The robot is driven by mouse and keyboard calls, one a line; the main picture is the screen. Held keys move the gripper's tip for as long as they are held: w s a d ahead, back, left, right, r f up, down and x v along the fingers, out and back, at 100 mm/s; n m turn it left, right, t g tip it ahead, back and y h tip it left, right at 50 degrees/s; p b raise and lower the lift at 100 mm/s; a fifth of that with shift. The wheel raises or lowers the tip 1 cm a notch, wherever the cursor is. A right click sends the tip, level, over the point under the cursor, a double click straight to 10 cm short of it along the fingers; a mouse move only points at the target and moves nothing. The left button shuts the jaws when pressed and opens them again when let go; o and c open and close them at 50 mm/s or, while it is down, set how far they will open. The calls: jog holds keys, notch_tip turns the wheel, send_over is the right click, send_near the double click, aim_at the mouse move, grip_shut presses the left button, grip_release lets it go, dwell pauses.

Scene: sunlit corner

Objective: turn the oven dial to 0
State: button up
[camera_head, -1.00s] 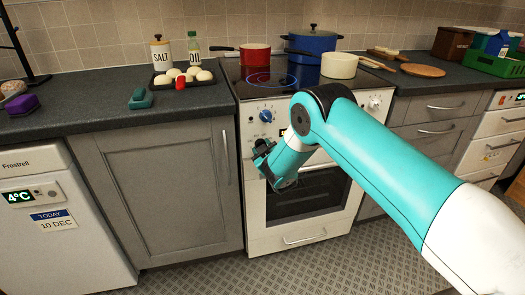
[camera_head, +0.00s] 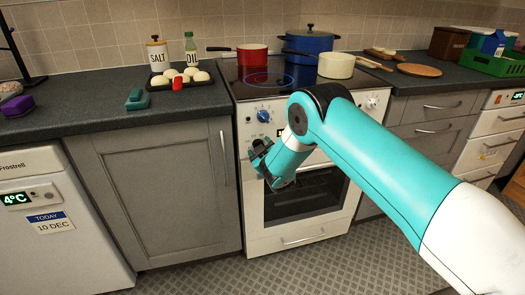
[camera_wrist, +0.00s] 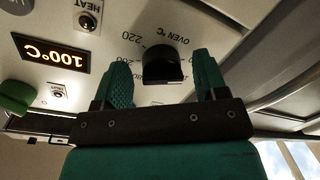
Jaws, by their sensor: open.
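The oven dial (camera_wrist: 163,66) is a black knob on the white oven panel (camera_wrist: 110,58), beside the "OVEN °C" lettering, in the upside-down wrist view. My gripper (camera_wrist: 162,76) is open, with one green finger on each side of the dial. I cannot tell whether either finger touches it. The dial's pointer is not clear; a 220 mark shows near it. A lit display (camera_wrist: 55,53) reads 100°C. In the head view my gripper (camera_head: 260,155) is at the left of the oven front, and it hides the dial there.
A blue dial (camera_head: 263,115) sits above my gripper on the white oven (camera_head: 254,222). Red, blue and cream pots stand on the hob. A tray (camera_head: 160,85) of pale round items is on the left worktop. The floor before the oven is clear.

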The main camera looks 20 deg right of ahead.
jog(key=s+r+b, duration=0.1)
jog(key=s+b, duration=1.5)
jog(key=s, duration=0.1)
jog(key=shift+s+d, duration=0.2)
jog(key=shift+d, duration=0.25)
